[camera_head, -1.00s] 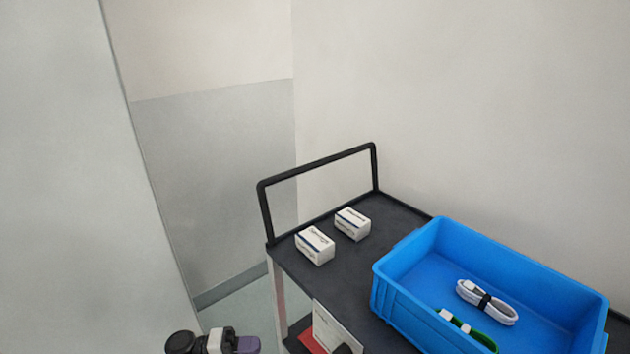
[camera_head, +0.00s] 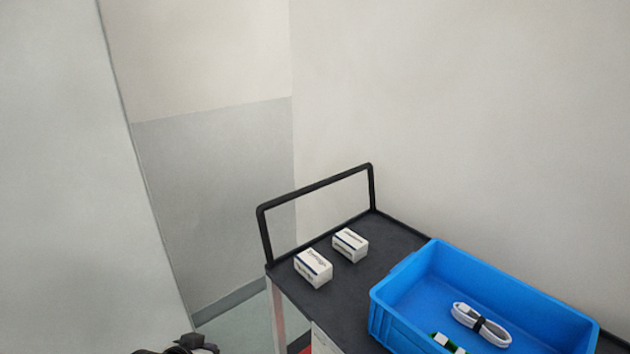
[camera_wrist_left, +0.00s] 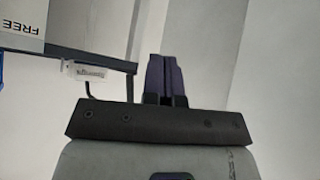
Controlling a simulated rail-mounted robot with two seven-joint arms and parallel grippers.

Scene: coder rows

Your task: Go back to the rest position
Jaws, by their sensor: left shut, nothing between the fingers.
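My left gripper (camera_wrist_left: 164,78) shows in the left wrist view with its two dark fingers pressed together and nothing between them. It points at open space beside the cart, with pale wall and floor beyond. In the head view only a small dark part of my left arm shows at the bottom edge, left of the cart. My right gripper is in neither view.
A black-topped cart (camera_head: 400,237) with a raised handle stands at right. It carries two white boxes, one nearer (camera_head: 313,268) and one farther (camera_head: 350,245), and a blue crate (camera_head: 540,290) holding a white cable bundle (camera_head: 481,325) and a green item (camera_head: 447,343).

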